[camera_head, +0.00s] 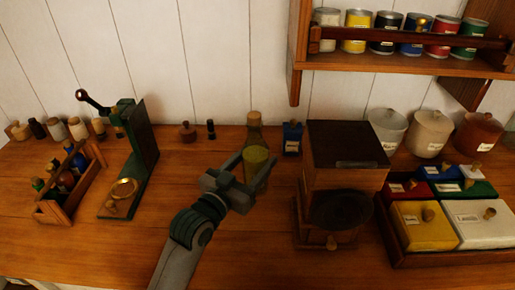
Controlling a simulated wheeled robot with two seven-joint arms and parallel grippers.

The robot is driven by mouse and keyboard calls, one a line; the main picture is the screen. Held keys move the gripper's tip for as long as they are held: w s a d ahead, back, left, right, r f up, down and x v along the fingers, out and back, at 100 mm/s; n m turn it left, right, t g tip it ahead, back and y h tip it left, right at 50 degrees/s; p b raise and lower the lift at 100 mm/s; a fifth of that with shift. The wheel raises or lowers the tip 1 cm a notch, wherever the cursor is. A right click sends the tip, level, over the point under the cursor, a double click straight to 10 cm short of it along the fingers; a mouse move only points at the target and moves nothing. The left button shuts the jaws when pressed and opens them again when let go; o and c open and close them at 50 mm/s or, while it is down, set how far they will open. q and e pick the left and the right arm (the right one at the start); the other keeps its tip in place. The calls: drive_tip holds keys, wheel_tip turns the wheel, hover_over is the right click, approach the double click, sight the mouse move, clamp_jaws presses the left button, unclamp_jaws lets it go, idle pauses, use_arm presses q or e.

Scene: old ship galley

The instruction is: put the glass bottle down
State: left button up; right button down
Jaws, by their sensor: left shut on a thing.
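The glass bottle (254,135) is upright near the middle of the wooden counter, with a yellow-green body and a narrower neck. My left gripper (246,170) comes from below and is shut on the bottle, its fingers around the body. Part of the bottle's lower body is hidden by the gripper. I cannot tell whether the bottle's base touches the counter (120,250). My right gripper is out of view.
A green stand (140,140) and a bottle carrier (72,185) are left. A tray of coloured boxes (450,258) is far right. Counter between stand and bottle is mostly clear.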

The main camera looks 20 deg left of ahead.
sight(243, 169)
use_arm(q)
drive_tip(key=s+a+n+y, duration=0.1)
drive_tip(key=s+f+n+y, duration=0.1)
drive_tip(key=s+y, duration=0.1)
drive_tip(key=s+a+f+n+y+b, duration=0.1)
drive_tip(key=shift+s+a+y, duration=0.3)
drive_tip(key=shift+s+y, duration=0.05)
drive_tip(key=shift+y, duration=0.05)
drive_tip(key=shift+s, duration=0.1)
